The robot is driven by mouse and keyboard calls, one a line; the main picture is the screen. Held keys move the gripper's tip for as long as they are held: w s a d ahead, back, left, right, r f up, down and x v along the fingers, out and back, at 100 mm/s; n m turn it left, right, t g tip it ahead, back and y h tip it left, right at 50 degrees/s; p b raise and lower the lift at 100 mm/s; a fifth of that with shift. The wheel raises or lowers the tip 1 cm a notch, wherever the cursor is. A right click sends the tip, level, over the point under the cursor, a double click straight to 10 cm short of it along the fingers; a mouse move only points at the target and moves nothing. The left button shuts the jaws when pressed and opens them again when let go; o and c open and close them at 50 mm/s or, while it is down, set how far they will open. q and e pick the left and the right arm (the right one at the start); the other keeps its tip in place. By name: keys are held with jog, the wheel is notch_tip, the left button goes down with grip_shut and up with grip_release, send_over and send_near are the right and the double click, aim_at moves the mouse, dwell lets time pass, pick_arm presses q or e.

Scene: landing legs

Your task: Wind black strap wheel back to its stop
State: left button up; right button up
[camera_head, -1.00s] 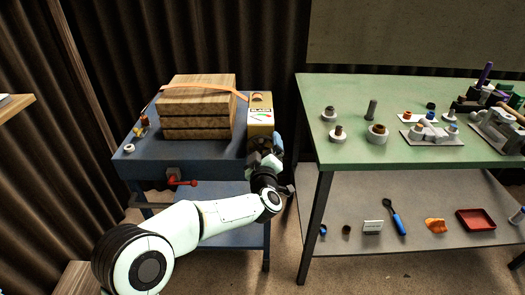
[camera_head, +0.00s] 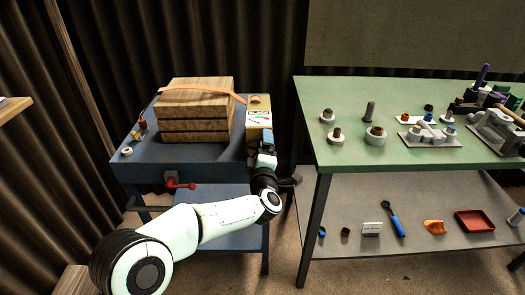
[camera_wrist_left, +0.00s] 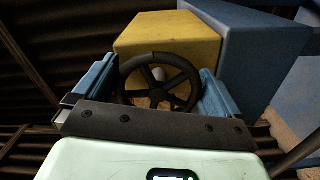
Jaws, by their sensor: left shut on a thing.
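The black strap wheel (camera_wrist_left: 160,82) is a spoked handwheel on the yellow box (camera_wrist_left: 165,30) in the left wrist view. The box (camera_head: 258,108) also shows in the head view, with a label and a gauge on it, at the right end of the blue bench. My left gripper (camera_head: 266,143) is at the front of the box, and its blue fingers (camera_wrist_left: 158,88) sit on either side of the wheel rim, shut on it. In the head view the wheel is hidden behind the gripper. My right gripper is in neither view.
An orange strap (camera_head: 200,89) runs over stacked wooden blocks (camera_head: 196,109) on the blue bench (camera_head: 180,160). A red-handled crank (camera_head: 180,184) is on the bench front. The green table (camera_head: 345,95) with several parts stands close on the right.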

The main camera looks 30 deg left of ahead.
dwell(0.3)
pick_arm(q)
jog(key=o, duration=0.6)
jog(key=shift+d, duration=0.1)
jog(key=p+v, duration=0.2)
jog(key=v, duration=1.1)
jog(key=shift+s, duration=0.25)
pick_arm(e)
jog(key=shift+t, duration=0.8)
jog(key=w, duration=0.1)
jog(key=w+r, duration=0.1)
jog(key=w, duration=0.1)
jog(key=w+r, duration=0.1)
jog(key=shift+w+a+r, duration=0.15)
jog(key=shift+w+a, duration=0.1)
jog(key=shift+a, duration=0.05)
